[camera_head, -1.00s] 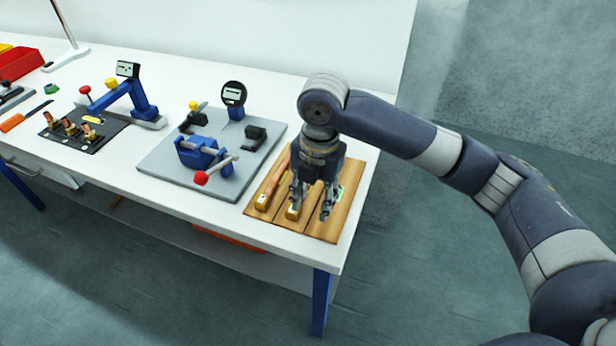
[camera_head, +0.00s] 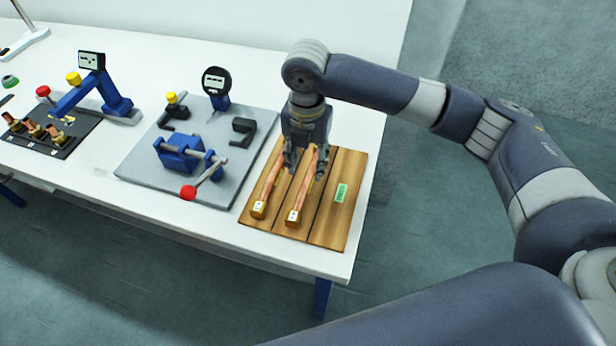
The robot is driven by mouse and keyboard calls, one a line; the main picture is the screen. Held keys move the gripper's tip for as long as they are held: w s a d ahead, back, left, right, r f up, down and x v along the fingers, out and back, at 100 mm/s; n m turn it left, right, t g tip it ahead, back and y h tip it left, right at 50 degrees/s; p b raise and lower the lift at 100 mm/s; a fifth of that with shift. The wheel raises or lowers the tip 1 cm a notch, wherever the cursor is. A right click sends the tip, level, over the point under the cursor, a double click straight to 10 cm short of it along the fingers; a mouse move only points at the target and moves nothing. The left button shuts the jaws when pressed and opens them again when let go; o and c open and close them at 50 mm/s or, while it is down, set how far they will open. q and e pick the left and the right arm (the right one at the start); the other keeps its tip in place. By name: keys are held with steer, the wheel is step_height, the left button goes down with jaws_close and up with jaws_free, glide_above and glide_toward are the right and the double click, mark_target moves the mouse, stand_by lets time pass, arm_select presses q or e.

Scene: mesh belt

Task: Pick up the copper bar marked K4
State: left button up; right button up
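Two copper bars lie lengthwise on a wooden board at the right end of the table: a left bar (camera_head: 268,187) and a middle bar (camera_head: 303,192). Each has a brass-coloured block with a small mark at its near end. The marks are too small to read, so I cannot tell which bar is K4. My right gripper (camera_head: 306,173) points down over the far part of the board. Its fingers are apart, around the upper part of the middle bar; I cannot tell whether they touch it. My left gripper is not in view.
The board's right strip (camera_head: 330,225) holds only a green label (camera_head: 341,192). Left of the board, a grey plate (camera_head: 135,165) carries a blue clamp with a red-knobbed lever (camera_head: 188,192) and a dial gauge (camera_head: 216,82). A black fixture plate (camera_head: 75,135) stands farther left.

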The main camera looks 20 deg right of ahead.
mark_target(308, 178)
steer(key=shift+f, duration=0.4)
steer(key=f+p, duration=0.1)
steer(key=f, duration=0.3)
steer(key=shift+d+f+p, duration=0.2)
steer(key=shift+f+p, duration=0.05)
steer(key=shift+p, duration=0.15)
steer(key=shift+w+f, duration=0.1)
steer(key=shift+f, duration=0.05)
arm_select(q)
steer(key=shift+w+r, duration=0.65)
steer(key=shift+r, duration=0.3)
arm_select(e)
jaws_close()
